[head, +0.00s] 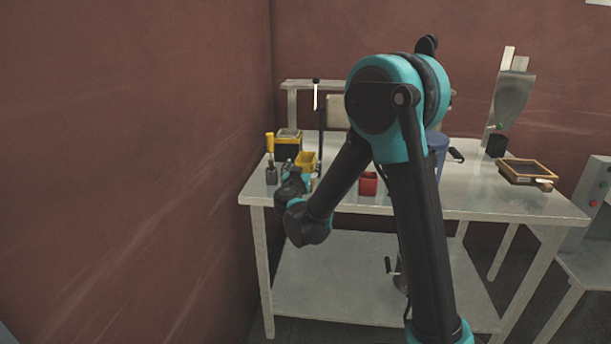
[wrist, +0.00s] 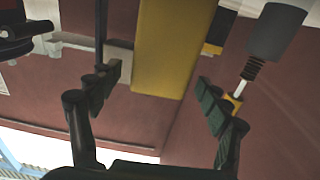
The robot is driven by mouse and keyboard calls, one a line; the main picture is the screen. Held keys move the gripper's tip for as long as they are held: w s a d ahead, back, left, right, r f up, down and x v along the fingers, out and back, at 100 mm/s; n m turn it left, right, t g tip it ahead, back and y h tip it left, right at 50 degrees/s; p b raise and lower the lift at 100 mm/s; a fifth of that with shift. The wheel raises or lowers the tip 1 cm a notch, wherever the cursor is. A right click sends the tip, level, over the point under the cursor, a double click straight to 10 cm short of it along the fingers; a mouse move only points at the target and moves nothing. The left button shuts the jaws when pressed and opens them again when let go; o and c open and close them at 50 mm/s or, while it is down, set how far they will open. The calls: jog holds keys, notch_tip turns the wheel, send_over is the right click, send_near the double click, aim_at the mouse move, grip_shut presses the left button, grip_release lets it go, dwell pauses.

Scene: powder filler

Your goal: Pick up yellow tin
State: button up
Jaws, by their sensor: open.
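The yellow tin (head: 306,160) stands on the left part of the metal table in the head view. In the wrist view a large yellow body (wrist: 165,45), which looks like the tin, fills the top middle. My gripper (wrist: 158,82) is open, with one dark finger to each side of that body in the picture. I see no finger touching it, and the gap in depth is unclear. In the head view my wrist hides part of the table in front of the tin, and the fingers are hard to make out.
The metal table (head: 480,205) also holds a yellow-and-black box (head: 288,137), a small grey bottle (head: 271,174), a red container (head: 368,184), a blue container (head: 438,147) and a wood-framed tray (head: 526,171). A grey cylinder (wrist: 278,33) is right of the fingers. A wall stands at left.

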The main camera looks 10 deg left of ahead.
aim_at(307, 154)
jog(key=w, duration=0.4)
jog(key=shift+w+d+f, duration=0.1)
jog(key=shift+w+d, duration=0.1)
jog(key=shift+w, duration=0.1)
jog(key=shift+c, duration=0.3)
jog(key=c, duration=1.7)
